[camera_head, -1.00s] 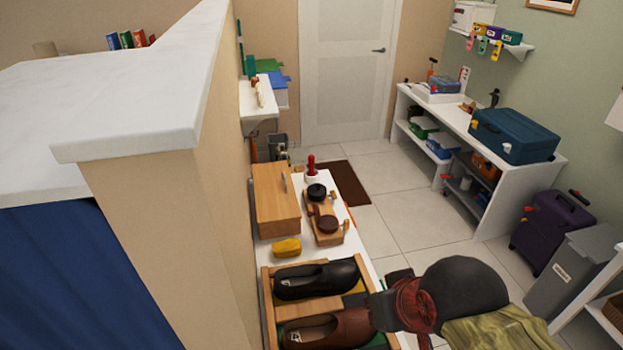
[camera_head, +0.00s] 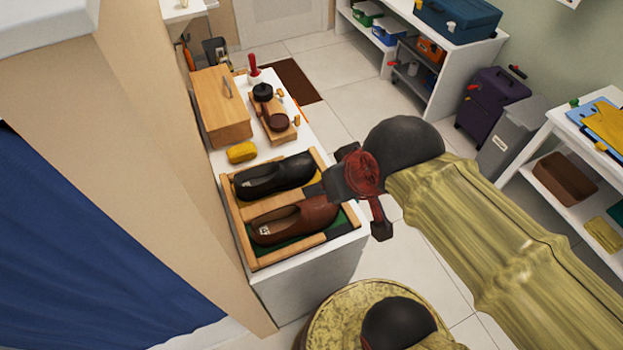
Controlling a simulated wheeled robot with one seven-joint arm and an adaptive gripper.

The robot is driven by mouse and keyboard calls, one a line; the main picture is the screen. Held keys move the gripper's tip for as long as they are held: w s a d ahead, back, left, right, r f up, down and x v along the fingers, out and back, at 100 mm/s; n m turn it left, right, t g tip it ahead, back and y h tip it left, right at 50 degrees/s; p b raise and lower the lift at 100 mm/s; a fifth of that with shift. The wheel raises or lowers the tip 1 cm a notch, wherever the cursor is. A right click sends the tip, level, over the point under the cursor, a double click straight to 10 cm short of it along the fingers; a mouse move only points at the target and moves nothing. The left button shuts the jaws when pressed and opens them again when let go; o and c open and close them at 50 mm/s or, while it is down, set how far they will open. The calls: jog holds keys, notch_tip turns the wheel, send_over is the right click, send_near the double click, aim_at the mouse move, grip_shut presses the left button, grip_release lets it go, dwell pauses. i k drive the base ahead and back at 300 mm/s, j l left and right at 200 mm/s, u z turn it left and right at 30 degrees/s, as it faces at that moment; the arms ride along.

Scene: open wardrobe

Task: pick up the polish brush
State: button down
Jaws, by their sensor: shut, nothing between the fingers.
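A wooden holder (camera_head: 273,118) stands on the white cabinet top, with a round black piece (camera_head: 263,92) and a round brown piece (camera_head: 276,121) on it. Small wooden handles stick out at its right side. These look like the polish brushes, but I cannot tell which one is meant. My gripper (camera_head: 379,227) is shut and empty, pointing down beside the right end of the shoe tray. It is apart from the holder, to its right and nearer to me.
A wooden tray (camera_head: 233,222) holds a black shoe (camera_head: 275,178) and a brown shoe (camera_head: 295,220). A yellow sponge-like block (camera_head: 241,153) and a wooden box (camera_head: 222,105) are behind it. A tall partition stands left. Floor (camera_head: 345,115) is open to the right of the cabinet.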

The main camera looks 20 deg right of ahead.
aim_at(254, 73)
jog(key=k+l, duration=0.1)
jog(key=l, duration=0.15)
jog(key=k+l, duration=0.15)
jog(key=l+u, duration=0.1)
jog(key=l, duration=0.55)
jog(key=k+l+u, duration=0.15)
jog(key=l, duration=0.55)
jog(key=l+u, duration=0.1)
jog(key=l, duration=0.55)
jog(key=i+l+u, duration=0.1)
jog(key=i+l, duration=0.2)
jog(key=i+l+u, duration=0.1)
jog(key=i+l, duration=0.2)
jog(key=i+l+u, duration=0.1)
jog(key=i+l, duration=0.15)
jog(key=l, duration=0.25)
jog(key=i+l+u, duration=0.1)
jog(key=i+l, duration=0.15)
jog(key=l, duration=0.15)
jog(key=i+u, duration=0.1)
jog(key=i, duration=0.35)
jog(key=i+l+u, duration=0.15)
jog(key=i, duration=0.3)
jog(key=i+l+u, duration=0.1)
jog(key=i, duration=0.35)
jog(key=i+j, duration=0.15)
jog(key=i, duration=0.2)
